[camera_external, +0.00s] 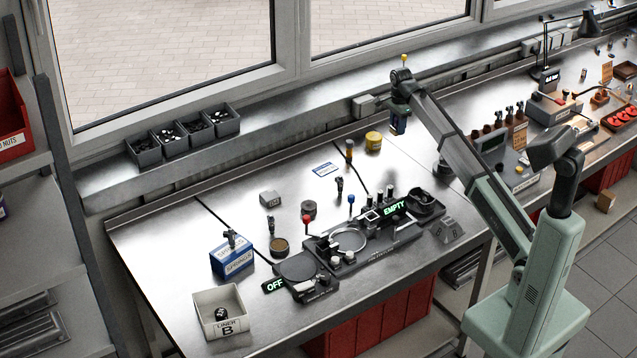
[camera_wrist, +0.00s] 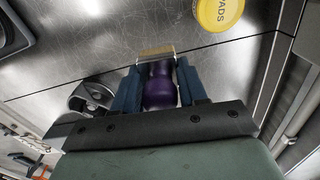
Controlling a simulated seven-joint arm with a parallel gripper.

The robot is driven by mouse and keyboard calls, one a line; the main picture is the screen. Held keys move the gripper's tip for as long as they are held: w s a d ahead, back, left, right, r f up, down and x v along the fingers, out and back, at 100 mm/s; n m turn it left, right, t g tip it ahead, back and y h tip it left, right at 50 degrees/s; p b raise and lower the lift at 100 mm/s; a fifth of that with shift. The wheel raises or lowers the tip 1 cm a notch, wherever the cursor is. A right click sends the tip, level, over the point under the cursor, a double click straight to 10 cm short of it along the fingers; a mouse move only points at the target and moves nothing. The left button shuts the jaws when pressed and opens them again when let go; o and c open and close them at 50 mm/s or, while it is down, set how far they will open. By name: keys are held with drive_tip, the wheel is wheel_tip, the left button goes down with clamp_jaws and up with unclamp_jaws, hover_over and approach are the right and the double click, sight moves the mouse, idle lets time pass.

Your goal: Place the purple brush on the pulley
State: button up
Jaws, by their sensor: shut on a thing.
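My gripper (camera_wrist: 158,92) is shut on the purple brush (camera_wrist: 160,88), whose rounded purple handle sits between the blue fingers. A pale bristle end with a metal band shows at the fingertips. In the external view my gripper (camera_external: 398,124) hangs above the bench near its back; the brush is too small to make out there. A grey round part with a hub, which looks like the pulley (camera_wrist: 92,95), lies on the bench at the left of the wrist view, partly hidden by my gripper. It appears to be the dark round part (camera_external: 443,169) beside my arm.
A yellow tin (camera_external: 373,141) stands at the back of the bench, left of my gripper. A black tray (camera_external: 427,206) and an assembly with an EMPTY display (camera_external: 393,209) stand towards the front. Bare metal bench surrounds the tin.

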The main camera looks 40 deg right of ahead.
drive_tip(key=s+a+r+n, duration=0.1)
drive_tip(key=a+n, duration=0.3)
drive_tip(key=a, duration=2.2)
drive_tip(key=r+m, duration=0.2)
drive_tip(key=m, duration=0.1)
hover_over(310, 203)
wheel_tip(310, 203, down, 10)
drive_tip(key=shift+r, duration=0.1)
drive_tip(key=o, duration=1.1)
wheel_tip(310, 203, up, 12)
